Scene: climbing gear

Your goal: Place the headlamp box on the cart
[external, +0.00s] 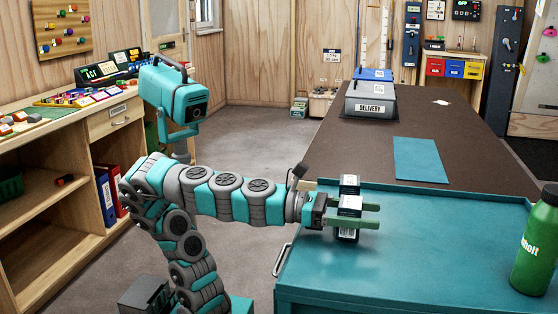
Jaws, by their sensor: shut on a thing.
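The headlamp box (349,187), a small dark box with white panels, is upright between the green fingers of my gripper (362,214). My gripper is shut on it, and the fingers hide its middle. The cart (420,265) has a teal top with a raised rim and fills the lower right. In the external view, the gripper and box are over the cart's left part, near its far-left corner. I cannot tell whether the box's lower end touches the cart top.
A green bottle (537,245) stands at the cart's right. Behind the cart, a brown table (465,135) carries a teal mat (420,160) and a grey DELIVERY box (371,100). The middle of the cart top is clear. Wooden shelves (50,215) stand at left.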

